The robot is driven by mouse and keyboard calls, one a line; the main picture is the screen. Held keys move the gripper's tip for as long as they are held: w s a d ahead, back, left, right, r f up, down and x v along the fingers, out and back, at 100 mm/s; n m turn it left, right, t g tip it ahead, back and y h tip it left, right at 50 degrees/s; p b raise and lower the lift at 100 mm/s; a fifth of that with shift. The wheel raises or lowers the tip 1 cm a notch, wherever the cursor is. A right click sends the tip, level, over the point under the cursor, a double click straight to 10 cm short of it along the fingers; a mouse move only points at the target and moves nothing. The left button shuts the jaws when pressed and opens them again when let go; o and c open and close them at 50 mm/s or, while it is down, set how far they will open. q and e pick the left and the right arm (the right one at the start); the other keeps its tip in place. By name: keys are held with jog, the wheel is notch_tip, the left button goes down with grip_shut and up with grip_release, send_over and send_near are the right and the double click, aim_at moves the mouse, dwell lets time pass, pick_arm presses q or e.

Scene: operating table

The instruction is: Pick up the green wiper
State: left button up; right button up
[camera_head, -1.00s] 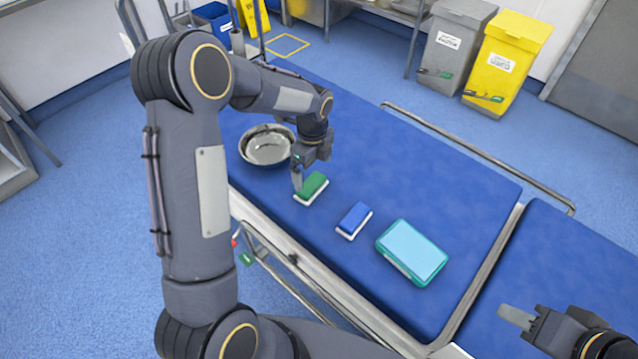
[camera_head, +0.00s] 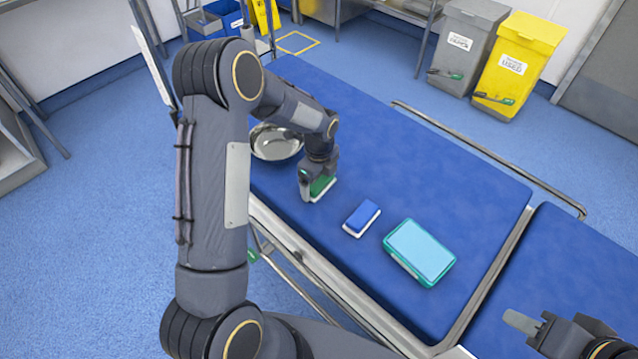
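The green wiper (camera_head: 321,187), a green block with a white base, lies on the blue operating table (camera_head: 455,185) near its front edge, right of the metal bowl. My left gripper (camera_head: 306,191) is down at the wiper's left side and hides part of it. The fingers point down, and I cannot tell whether they are apart or closed on the wiper. My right gripper (camera_head: 522,322) is at the lower right, away from the wiper. Its fingers overlap in this view, so its opening is unclear.
A metal bowl (camera_head: 274,146) sits behind my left forearm. A blue wiper (camera_head: 361,217) and a teal box (camera_head: 420,252) lie to the right on the table. A metal rail (camera_head: 490,160) runs along the far side. Grey (camera_head: 466,45) and yellow (camera_head: 518,62) bins stand beyond.

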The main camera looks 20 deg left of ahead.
aim_at(318, 181)
pick_arm(q)
jog(key=shift+c, duration=0.6)
jog(key=shift+r, duration=0.1)
jog(key=shift+r, duration=0.2)
jog(key=r, duration=0.3)
jog(key=shift+s+r+p, duration=0.25)
jog(key=shift+p, duration=0.1)
jog(key=s+r, duration=0.3)
jog(key=s, duration=0.1)
jog(key=s+a+r+p, duration=0.1)
jog(key=s+r, duration=0.2)
jog(key=s, duration=0.2)
jog(key=s+r, duration=0.3)
jog(key=s, duration=0.1)
jog(key=shift+s+a, duration=0.15)
jog(key=shift+s, duration=0.1)
